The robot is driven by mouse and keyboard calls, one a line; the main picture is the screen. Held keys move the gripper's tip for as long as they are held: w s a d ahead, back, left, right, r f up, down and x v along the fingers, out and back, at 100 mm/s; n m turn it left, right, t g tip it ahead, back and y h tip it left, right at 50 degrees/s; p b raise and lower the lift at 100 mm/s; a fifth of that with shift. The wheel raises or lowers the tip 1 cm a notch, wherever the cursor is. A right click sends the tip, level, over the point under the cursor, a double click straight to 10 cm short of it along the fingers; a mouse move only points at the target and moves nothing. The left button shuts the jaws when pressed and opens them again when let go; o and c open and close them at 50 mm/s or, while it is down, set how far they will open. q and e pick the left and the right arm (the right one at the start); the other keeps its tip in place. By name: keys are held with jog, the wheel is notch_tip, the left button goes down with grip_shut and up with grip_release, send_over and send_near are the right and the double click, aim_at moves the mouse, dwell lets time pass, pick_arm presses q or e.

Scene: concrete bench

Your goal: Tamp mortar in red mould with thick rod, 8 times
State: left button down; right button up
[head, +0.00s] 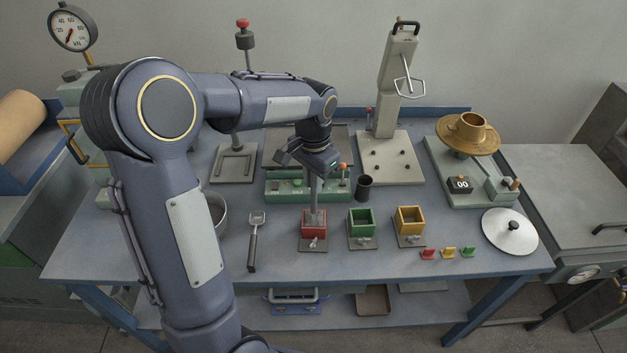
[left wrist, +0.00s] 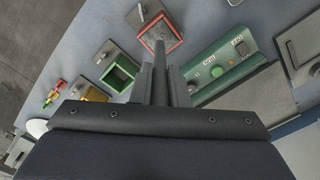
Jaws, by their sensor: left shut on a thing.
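The red mould (head: 313,230) stands on a grey base plate at the front middle of the bench, with grey mortar inside. It also shows at the top of the left wrist view (left wrist: 172,47). My left gripper (head: 317,170) is above the mould, pointing down and shut on the thick grey rod (head: 314,192). The rod is about upright, and its lower end reaches the mould's opening. In the left wrist view the rod (left wrist: 159,62) runs from between the fingers to the mould. I cannot tell whether its tip touches the mortar. My right gripper is not in view.
Green (head: 362,228) and yellow (head: 410,220) moulds stand right of the red one. A trowel (head: 254,240) and a metal bowl (head: 217,210) lie left. A green control box (head: 290,188) and dark cup (head: 364,187) are behind. A round lid (head: 510,231) lies at right.

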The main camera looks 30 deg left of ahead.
pick_arm(q)
jog(key=shift+r+p, duration=2.6)
jog(key=shift+r, duration=0.5)
jog(key=shift+f, duration=0.1)
